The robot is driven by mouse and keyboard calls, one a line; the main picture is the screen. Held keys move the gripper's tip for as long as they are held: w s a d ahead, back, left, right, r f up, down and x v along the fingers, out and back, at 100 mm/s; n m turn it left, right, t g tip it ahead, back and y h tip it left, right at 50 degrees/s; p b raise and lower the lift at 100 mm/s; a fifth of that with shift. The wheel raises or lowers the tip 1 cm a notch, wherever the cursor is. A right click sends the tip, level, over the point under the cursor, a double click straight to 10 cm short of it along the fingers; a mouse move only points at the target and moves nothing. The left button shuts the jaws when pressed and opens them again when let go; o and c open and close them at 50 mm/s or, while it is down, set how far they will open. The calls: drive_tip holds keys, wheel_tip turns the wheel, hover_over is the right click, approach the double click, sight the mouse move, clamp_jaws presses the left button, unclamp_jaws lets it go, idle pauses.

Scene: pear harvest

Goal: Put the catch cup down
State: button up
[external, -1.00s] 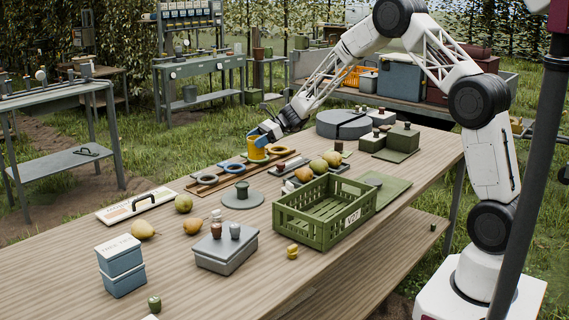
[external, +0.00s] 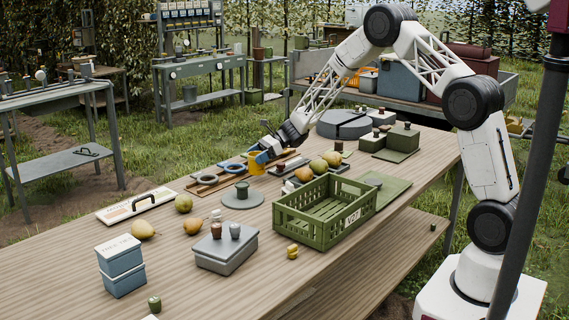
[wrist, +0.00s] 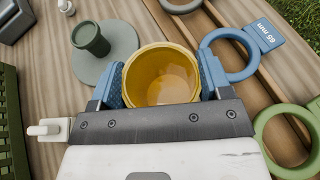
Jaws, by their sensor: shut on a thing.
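The catch cup is a yellow cup (external: 257,164) held upright low over the table near the sizing rings in the external view. In the wrist view I look into the open cup (wrist: 163,72), and it looks empty. My gripper (external: 262,150) has its blue fingers closed on opposite sides of the cup; in the wrist view the gripper (wrist: 160,86) shows one finger at each side of it. The underside of the cup is hidden, so I cannot tell whether it touches the surface.
A blue ring tagged 65 mm (wrist: 229,76) and a green ring (wrist: 262,142) lie close right in the wrist view. A grey disc (wrist: 121,67) bears a small dark green pot (wrist: 91,40). A green crate (external: 286,219) with pears behind it stands nearer the front.

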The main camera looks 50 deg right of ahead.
sight(250, 167)
drive_tip(key=shift+f, duration=1.65)
drive_tip(key=shift+f, duration=0.1)
drive_tip(key=o, duration=0.9)
drive_tip(key=shift+v, duration=0.95)
drive_tip(key=v, duration=1)
drive_tip(key=shift+s+d, duration=0.1)
